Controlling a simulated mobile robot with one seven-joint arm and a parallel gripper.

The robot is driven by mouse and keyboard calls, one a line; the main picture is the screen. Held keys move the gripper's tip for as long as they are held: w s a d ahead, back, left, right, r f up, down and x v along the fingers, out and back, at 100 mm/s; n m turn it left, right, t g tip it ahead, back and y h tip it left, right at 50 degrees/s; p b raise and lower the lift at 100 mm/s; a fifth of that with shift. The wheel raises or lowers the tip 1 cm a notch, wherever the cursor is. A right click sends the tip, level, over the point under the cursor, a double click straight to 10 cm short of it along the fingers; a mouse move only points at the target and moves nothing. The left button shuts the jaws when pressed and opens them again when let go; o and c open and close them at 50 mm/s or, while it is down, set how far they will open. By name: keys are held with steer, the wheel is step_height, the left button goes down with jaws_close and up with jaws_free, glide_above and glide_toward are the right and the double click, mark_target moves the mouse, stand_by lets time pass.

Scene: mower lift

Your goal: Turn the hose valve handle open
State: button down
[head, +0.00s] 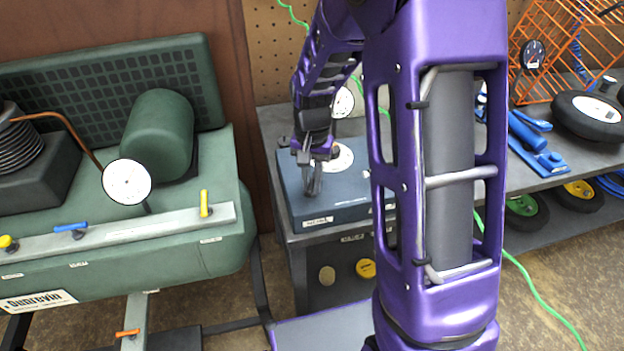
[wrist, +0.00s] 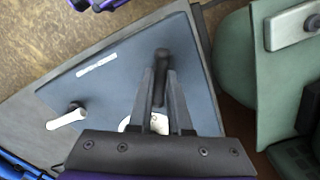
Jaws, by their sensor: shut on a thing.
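My gripper (head: 312,186) is over the blue-grey box (head: 345,215) on the bench, fingers pointing down. In the wrist view my gripper (wrist: 161,98) is shut on a dark, rounded handle (wrist: 162,62) that stands out from the box top. The handle's lower part is hidden between the fingers. I cannot read the labels, so I cannot tell if this is the hose valve handle. A second, pale lever on a dark knob (wrist: 68,118) sits near the box's other edge. A white dial (wrist: 146,123) is partly covered by my gripper.
A green compressor (head: 190,235) with yellow (head: 205,203) and blue (head: 70,228) handles and a white gauge (head: 127,182) stands at left. An orange wire rack (head: 565,45) and a wheel (head: 592,115) are at right. My purple arm blocks much of the bench.

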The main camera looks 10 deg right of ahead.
mark_target(312, 182)
steer(key=n, duration=0.4)
steer(key=shift+r+n, duration=0.1)
steer(key=shift+n, duration=0.2)
steer(key=shift+n+p, duration=0.45)
steer(key=shift+n, duration=1.35)
steer(key=c, duration=0.9)
jaws_free()
step_height(312, 182, up, 17)
steer(key=shift+r+p, duration=0.15)
steer(key=shift+p, duration=0.55)
